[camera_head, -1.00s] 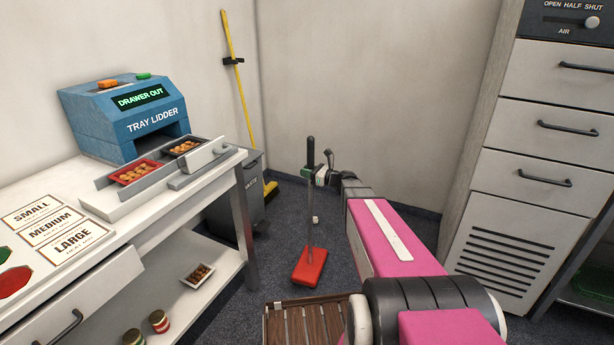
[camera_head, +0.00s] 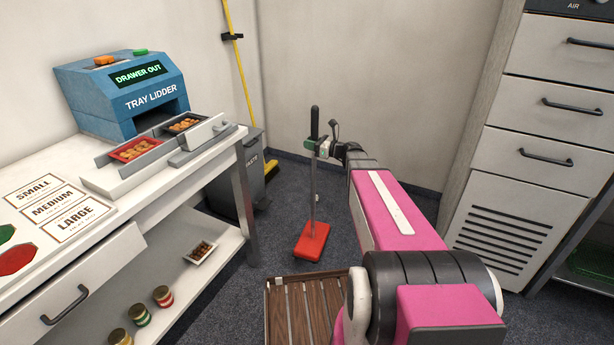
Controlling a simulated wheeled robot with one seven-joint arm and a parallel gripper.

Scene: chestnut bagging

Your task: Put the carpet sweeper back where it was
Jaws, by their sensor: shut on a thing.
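The carpet sweeper has a flat red head (camera_head: 312,241), a thin grey pole and a black grip at the top. It stands upright, its head on or just above the dark carpet; I cannot tell which. My gripper (camera_head: 316,146), at the end of my pink arm, is shut on the upper part of the pole, just below the black grip. The gripper's fingers are small and partly hidden in this view.
A white bench (camera_head: 240,150) with a blue tray lidder (camera_head: 120,95) stands at left. A grey waste bin (camera_head: 250,175) and yellow broom (camera_head: 233,65) are by the back wall. A drawer cabinet (camera_head: 520,190) is at right. A slatted wooden crate (camera_head: 305,275) lies in front.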

